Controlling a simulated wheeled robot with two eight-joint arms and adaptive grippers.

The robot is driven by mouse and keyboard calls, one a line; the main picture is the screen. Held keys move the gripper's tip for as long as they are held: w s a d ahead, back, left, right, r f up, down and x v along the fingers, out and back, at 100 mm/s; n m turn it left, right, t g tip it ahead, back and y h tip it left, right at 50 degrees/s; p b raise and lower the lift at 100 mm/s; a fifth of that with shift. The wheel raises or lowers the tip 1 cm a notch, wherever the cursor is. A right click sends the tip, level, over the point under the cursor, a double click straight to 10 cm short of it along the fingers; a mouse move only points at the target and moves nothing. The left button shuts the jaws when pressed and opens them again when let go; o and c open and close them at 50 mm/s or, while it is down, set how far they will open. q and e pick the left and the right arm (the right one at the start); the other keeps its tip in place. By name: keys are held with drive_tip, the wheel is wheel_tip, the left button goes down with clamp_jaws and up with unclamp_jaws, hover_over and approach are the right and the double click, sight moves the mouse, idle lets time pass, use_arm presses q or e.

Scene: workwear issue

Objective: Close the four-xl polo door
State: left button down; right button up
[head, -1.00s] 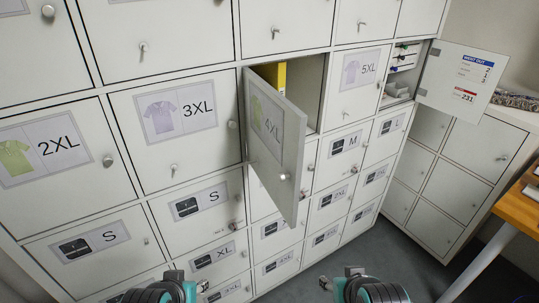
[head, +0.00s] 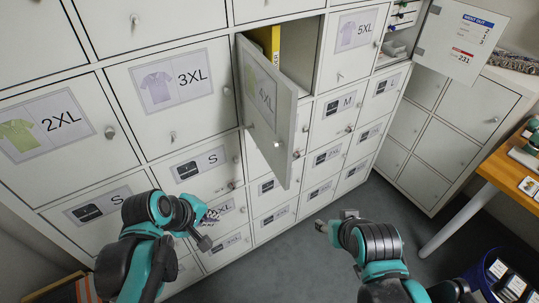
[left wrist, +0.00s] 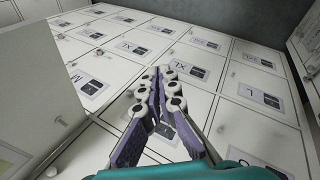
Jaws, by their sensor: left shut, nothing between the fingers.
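The four-xl polo door (head: 268,120) stands open in the head view, swung out from its left edge. It carries a polo picture, the label 4XL and a round knob (head: 278,144). Its compartment (head: 302,55) shows behind it, with a yellow item (head: 265,40) inside. My left gripper (head: 211,217) is low and left of the door, apart from it, in front of the small lower lockers. In the left wrist view its fingers (left wrist: 160,90) are shut and empty. A pale panel fills that view's left side; I cannot tell for sure that it is this door.
The 3XL door (head: 175,85) left and the 5XL door (head: 352,45) right are shut. Another door (head: 462,40) stands open at the upper right. A wooden table (head: 510,170) is at the right edge. Grey floor (head: 290,260) is free below the lockers.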

use_arm(q)
drive_tip(key=w+d+r+n+g+h+p, duration=0.1)
drive_tip(key=w+d+r+n+h+p, duration=0.4)
drive_tip(key=r+n, duration=0.5)
drive_tip(key=n, duration=0.3)
approach(281, 182)
drive_tip(key=a+f+x, duration=0.1)
drive_tip(key=x, duration=0.4)
drive_tip(key=shift+w+d, duration=0.45)
drive_tip(key=shift+d, duration=0.2)
use_arm(e)
wheel_tip(281, 182, up, 7)
use_arm(q)
drive_tip(key=shift+d, duration=0.1)
use_arm(e)
drive_tip(key=shift+f, duration=0.1)
